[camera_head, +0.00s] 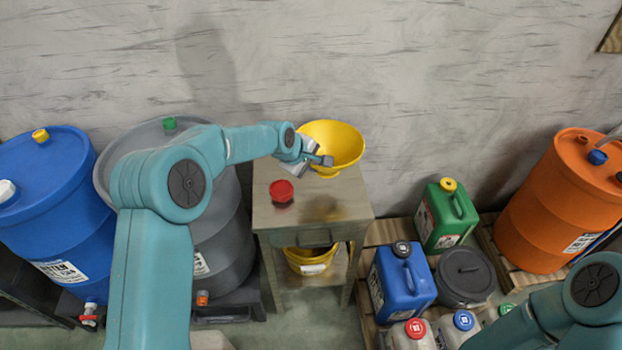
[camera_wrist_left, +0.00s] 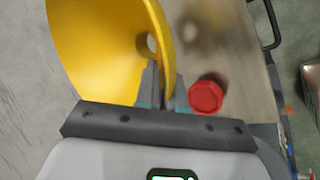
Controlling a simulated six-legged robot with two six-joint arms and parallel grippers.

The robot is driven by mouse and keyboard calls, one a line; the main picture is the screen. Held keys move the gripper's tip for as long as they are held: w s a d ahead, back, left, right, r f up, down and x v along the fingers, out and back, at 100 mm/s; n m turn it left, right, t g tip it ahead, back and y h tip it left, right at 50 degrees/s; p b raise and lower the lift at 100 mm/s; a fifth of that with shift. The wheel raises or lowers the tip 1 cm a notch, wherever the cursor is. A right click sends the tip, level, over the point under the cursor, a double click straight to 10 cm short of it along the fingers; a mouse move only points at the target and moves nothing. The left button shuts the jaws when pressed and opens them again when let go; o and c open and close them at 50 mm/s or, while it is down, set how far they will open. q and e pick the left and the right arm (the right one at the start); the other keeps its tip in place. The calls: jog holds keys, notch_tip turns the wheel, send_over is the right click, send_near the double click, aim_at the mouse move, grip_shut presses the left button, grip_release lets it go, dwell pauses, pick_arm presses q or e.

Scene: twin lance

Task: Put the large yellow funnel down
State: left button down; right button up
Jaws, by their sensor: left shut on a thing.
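The large yellow funnel (camera_head: 335,143) is above the back right part of a small wooden table (camera_head: 265,215). My left gripper (camera_head: 322,160) is shut on the funnel's rim. In the left wrist view the funnel (camera_wrist_left: 100,45) fills the upper left, its wall between the fingers (camera_wrist_left: 160,90). The funnel's wide mouth faces up in the head view. I cannot tell whether its lower end touches the tabletop. My right gripper is not in view; only part of my right arm shows at the lower right.
A red object (camera_head: 281,191) sits on the tabletop, left of the funnel. A yellow bucket (camera_head: 311,260) is on the table's lower shelf. Blue (camera_head: 50,205) and grey drums (camera_head: 225,235) stand left; green (camera_head: 445,215) and blue canisters (camera_head: 402,283) and an orange drum (camera_head: 560,205) stand right.

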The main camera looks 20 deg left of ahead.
pick_arm(q)
notch_tip(320, 180, down, 6)
jog(key=shift+f+p, duration=0.15)
jog(key=shift+p, duration=0.15)
jog(key=shift+f, duration=0.2)
jog(key=c, duration=1.2)
grip_release()
jog(key=shift+c, duration=0.2)
jog(key=shift+r, duration=0.1)
